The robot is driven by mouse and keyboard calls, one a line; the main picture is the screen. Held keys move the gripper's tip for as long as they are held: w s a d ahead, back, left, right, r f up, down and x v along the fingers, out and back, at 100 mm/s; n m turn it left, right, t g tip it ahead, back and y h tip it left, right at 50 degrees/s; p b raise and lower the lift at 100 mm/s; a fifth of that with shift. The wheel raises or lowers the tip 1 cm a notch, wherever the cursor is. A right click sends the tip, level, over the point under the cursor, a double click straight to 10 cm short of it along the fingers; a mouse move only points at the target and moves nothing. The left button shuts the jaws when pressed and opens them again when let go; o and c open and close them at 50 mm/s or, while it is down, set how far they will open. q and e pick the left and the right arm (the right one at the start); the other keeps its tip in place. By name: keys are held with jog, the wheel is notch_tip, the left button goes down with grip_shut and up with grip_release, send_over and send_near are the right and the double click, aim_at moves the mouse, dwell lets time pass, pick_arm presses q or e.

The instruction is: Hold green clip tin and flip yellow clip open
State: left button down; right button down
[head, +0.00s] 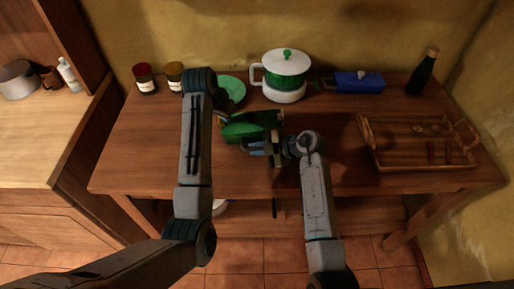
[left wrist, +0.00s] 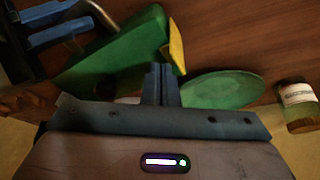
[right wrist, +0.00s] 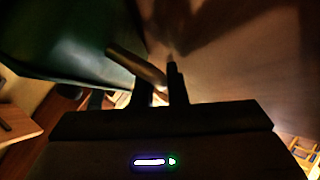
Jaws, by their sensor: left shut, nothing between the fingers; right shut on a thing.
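The green clip tin (head: 248,128) stands on the table in front of the white pot, and it also shows in the left wrist view (left wrist: 118,58). The yellow clip (left wrist: 176,46) stands out at an angle from the tin's end. My left gripper (left wrist: 160,82) is shut and empty, its fingertips close beside the clip; contact is unclear. In the head view my left arm hides much of that area. My right gripper (head: 257,148) is shut at the tin's near side on a bent metal handle (right wrist: 137,68), which appears to belong to the tin.
A green plate (head: 232,90) lies behind the tin. Two jars (head: 145,80) stand back left; a white pot (head: 287,75), a blue box (head: 358,82) and a dark bottle (head: 423,72) stand along the back. A wooden tray (head: 400,160) is at right. The table's front left is clear.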

pick_arm(q)
jog(key=shift+a, duration=0.2)
dwell(0.5)
jog(key=shift+a+f, duration=0.1)
jog(key=shift+a, duration=1.2)
jog(key=shift+s+a+f, duration=0.1)
notch_tip(320, 180, up, 7)
jog(key=shift+a, duration=0.35)
dwell(0.6)
pick_arm(e)
jog(key=c, duration=1.4)
grip_release()
jog(key=shift+f, duration=0.1)
jog(key=shift+o, duration=0.2)
